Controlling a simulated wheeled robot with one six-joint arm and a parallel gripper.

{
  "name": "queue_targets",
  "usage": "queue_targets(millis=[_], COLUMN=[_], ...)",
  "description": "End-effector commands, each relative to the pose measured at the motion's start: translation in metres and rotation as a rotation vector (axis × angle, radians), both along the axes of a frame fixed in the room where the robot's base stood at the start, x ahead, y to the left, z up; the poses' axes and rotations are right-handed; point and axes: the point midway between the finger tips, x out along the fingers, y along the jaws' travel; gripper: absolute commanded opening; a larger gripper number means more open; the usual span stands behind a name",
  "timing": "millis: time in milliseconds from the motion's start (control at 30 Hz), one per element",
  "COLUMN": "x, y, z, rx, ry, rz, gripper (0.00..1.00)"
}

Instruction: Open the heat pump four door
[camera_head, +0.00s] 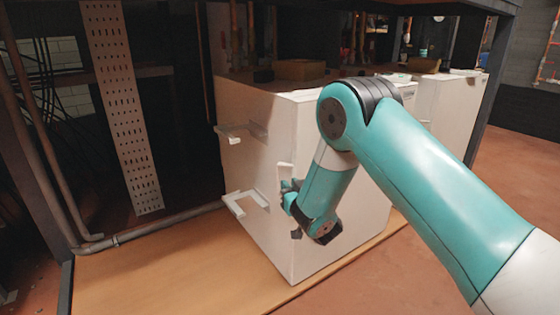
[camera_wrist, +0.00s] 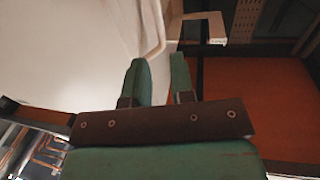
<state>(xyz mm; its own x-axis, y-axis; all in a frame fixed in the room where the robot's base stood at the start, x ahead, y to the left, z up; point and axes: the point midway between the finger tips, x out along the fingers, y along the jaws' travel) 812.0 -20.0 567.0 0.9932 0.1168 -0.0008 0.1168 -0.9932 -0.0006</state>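A white box-shaped heat pump (camera_head: 262,215) stands in front of me; no number is readable on it, so I cannot tell if it is four. Its door looks shut. A pale upright handle (camera_head: 285,172) shows beside my gripper (camera_head: 288,195), which is partly hidden by my wrist. In the wrist view, the handle (camera_wrist: 155,28) is a curved pale bar just beyond my gripper (camera_wrist: 160,70). The two green fingers are apart with a gap between them. The handle's near end lines up with that gap; I cannot tell if they touch.
Two white brackets, an upper one (camera_head: 241,131) and a lower one (camera_head: 244,201), stick out from the heat pump's left side. Another white unit (camera_head: 445,105) stands behind to the right. A pipe (camera_head: 160,227) runs low at left. Reddish floor (camera_head: 505,175) is open at right.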

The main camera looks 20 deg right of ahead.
Motion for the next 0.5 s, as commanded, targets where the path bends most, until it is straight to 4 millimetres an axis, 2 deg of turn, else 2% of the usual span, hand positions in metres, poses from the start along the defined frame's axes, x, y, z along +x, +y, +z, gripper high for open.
queue_targets(millis=[33, 167, 500], x=[0.006, 0.019, 0.061], y=[-0.001, 0.001, 0.007], z=[0.008, 0.008, -0.002], rx=[0.001, 0.001, 0.001], ry=[0.001, -0.001, -0.002], rz=[-0.003, -0.001, -0.001], gripper=[0.23, 0.23, 0.23])
